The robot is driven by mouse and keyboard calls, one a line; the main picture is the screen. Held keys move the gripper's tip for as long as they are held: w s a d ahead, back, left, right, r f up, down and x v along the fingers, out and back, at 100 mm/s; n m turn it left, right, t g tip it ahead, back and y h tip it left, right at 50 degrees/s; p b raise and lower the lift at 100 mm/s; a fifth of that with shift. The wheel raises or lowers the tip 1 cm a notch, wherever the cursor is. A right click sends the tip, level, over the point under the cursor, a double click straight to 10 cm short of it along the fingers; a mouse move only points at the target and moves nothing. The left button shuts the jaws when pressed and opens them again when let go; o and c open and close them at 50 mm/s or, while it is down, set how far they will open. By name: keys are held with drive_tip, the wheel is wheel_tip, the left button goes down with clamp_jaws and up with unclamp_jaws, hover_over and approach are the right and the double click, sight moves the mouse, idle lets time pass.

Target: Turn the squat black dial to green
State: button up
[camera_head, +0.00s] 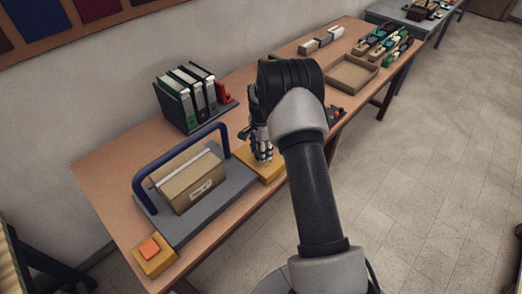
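My gripper (263,154) points down at a yellow block (270,173) on the table, beside the right end of a grey base plate. Its fingertips are at or just above the block's top. No squat black dial can be made out; the gripper and arm cover much of the block, and no green mark shows on it. The fingers are small and dark here, so I cannot tell whether they are open or shut on something.
A cardboard box (190,182) sits on the grey plate (230,196) under a blue arch (140,181). A yellow block with an orange button (150,248) is at the near left. Binders (190,96) stand behind. An empty tray (352,75) lies farther right.

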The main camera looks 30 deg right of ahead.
drive_tip(key=o, duration=0.3)
wheel_tip(320, 180, up, 12)
idle(0.7)
idle(0.3)
